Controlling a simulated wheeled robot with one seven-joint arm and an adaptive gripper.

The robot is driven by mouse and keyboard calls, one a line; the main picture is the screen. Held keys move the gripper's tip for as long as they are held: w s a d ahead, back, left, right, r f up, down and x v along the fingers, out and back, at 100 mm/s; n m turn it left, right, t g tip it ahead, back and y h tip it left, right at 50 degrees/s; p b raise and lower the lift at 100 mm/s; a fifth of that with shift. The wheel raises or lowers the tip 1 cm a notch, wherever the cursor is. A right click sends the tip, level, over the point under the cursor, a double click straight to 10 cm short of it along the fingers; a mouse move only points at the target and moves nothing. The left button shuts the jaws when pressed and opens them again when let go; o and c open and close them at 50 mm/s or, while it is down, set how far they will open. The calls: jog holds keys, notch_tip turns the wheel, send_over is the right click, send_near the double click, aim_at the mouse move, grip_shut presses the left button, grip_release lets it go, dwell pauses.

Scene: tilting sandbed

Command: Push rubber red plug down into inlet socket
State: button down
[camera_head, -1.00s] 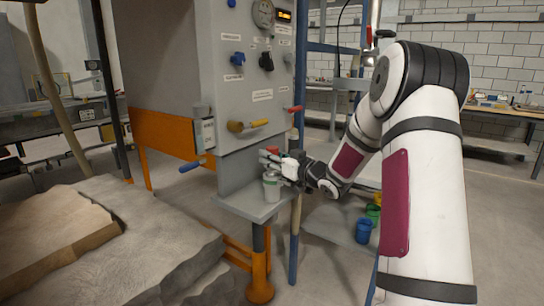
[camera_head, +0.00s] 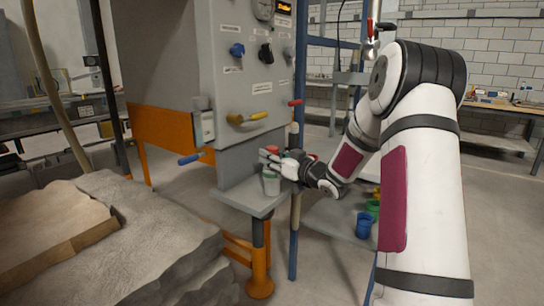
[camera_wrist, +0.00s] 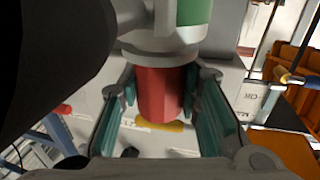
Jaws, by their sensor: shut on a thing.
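The red plug (camera_wrist: 160,95) is between the teal finger pads of my gripper (camera_wrist: 161,100) in the wrist view, which shut on it from both sides. One end of the plug meets the grey collar of the inlet socket (camera_wrist: 160,42), a pale body with a green band. Whether the plug is inside the collar or only on it, I cannot tell. In the head view, the socket (camera_head: 271,184) stands upright on a small grey shelf, with the plug (camera_head: 272,149) above it. My gripper (camera_head: 272,157) reaches in from the right, just over the socket, hiding where they meet.
The grey cabinet (camera_head: 235,90) with knobs and a yellow handle (camera_head: 247,118) rises close behind the gripper. The small shelf (camera_head: 247,199) sits on an orange post. A sand block (camera_head: 90,250) lies at left. Blue (camera_head: 364,226) and green cups stand at lower right.

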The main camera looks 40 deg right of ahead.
jog(key=shift+f, duration=0.2)
jog(key=c, duration=1.1)
grip_release()
jog(key=s+d, duration=0.1)
jog(key=s, duration=1.1)
jog(key=shift+d, duration=0.25)
